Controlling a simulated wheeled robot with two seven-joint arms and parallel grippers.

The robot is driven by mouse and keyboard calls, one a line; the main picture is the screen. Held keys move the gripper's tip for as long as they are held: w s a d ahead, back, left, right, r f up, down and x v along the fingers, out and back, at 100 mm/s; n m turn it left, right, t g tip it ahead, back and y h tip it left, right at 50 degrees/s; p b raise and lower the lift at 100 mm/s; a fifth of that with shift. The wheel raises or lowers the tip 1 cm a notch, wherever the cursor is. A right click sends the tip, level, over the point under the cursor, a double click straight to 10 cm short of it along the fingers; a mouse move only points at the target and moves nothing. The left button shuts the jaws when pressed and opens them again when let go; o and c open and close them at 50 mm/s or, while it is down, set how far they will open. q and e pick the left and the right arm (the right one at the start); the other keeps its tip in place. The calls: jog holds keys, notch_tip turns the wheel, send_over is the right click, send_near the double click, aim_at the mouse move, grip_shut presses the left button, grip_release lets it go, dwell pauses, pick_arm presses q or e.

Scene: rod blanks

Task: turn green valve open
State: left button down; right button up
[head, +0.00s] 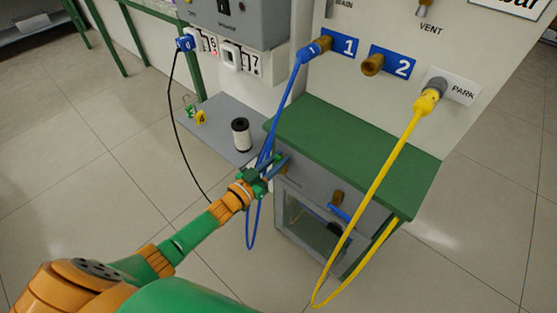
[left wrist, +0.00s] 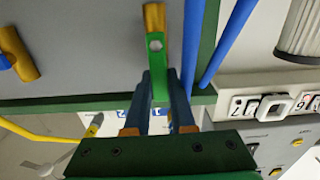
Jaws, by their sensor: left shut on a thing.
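The green valve (left wrist: 158,68) shows in the left wrist view as a green lever with a hole, on a brass stem on the grey cabinet front. Its lever points down the picture, between my blue fingers. My left gripper (left wrist: 160,100) is shut on this lever. In the head view my left gripper (head: 279,168) is at the left part of the cabinet front, below the green top. There the gripper hides most of the valve, and the lever cannot be made out. My right gripper is in neither view.
A blue hose (head: 288,95) hangs from port 1 close behind my left gripper. A blue-handled valve (head: 339,212) sits to the right on the same cabinet (head: 312,181). A yellow hose (head: 379,180) loops down at the right. A white-and-black cylinder (head: 241,135) stands on a grey shelf.

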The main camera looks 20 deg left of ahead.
pick_arm(q)
jog(key=c, duration=0.8)
grip_release()
jog(key=shift+o, duration=0.2)
jog(key=p+v, duration=0.1)
jog(key=v, duration=0.6)
jog(key=shift+a+p, duration=0.1)
jog(key=shift+p, duration=0.2)
jog(key=s+a+f+n+g+y+p, duration=0.2)
jog(key=s+f+g+y+p, duration=0.55)
jog(key=s+f, duration=1)
jog(key=s+d+f+g+p, duration=0.1)
jog(key=s+g, duration=0.3)
jog(key=s, duration=0.4)
jog(key=s+d+f+g+h+p, duration=0.1)
jog(key=s+g, duration=0.3)
jog(key=s, duration=0.5)
jog(key=shift+d+f+m+p, duration=0.3)
jog(key=shift+d+f+p, duration=0.1)
jog(key=shift+d, duration=0.15)
